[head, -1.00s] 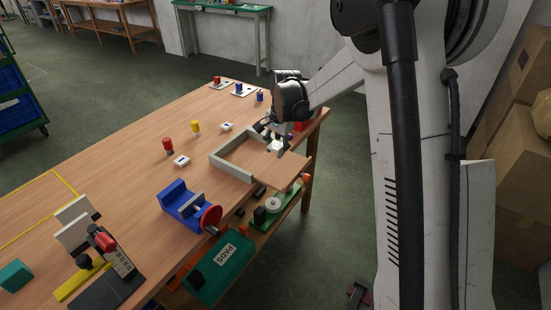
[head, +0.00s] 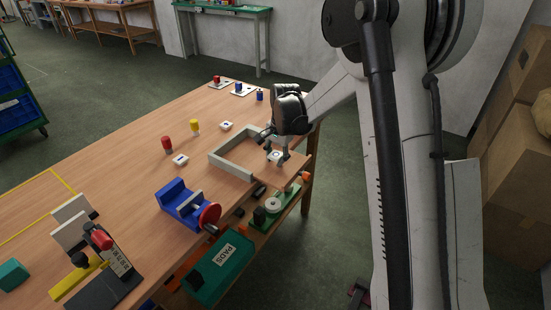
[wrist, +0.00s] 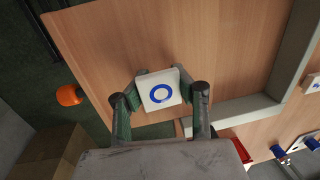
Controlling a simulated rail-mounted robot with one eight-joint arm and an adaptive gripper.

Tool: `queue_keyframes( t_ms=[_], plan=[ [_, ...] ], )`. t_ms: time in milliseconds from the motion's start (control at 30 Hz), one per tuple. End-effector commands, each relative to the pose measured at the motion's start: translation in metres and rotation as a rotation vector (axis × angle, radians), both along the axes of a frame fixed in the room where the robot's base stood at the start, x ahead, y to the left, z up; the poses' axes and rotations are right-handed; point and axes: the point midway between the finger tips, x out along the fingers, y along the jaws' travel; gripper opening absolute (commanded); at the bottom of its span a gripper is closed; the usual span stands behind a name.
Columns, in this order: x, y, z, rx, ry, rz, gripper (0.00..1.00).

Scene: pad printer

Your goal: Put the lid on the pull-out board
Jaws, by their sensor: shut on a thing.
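The lid (wrist: 160,90) is a white square plate with a blue ring on its face. My gripper (wrist: 162,92) is shut on it, with one finger at each side. In the head view the lid (head: 276,156) is low over the pull-out board, held by my gripper (head: 274,151). The pull-out board (head: 276,177) is a plain wooden sheet at the table's right edge, which also fills much of the wrist view (wrist: 190,35). I cannot tell whether the lid touches it.
A pale grey frame (head: 232,167) borders the board. A blue vise (head: 185,205) with a red wheel stands nearby. White marked plates (head: 180,160), a red piece (head: 167,145) and a yellow piece (head: 194,126) stand left. An orange knob (wrist: 69,95) is beside the board's edge.

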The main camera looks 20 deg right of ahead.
Motion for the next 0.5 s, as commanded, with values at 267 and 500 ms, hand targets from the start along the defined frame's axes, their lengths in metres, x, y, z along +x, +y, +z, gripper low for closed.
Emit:
queue_keyframes(
  t_ms=[267,500],
  plan=[
    [0.0000,0.0006,-0.0024,0.001,-0.001,0.000,0.42],
    [0.0000,0.0003,-0.0021,0.000,0.000,0.000,0.45]
  ],
)
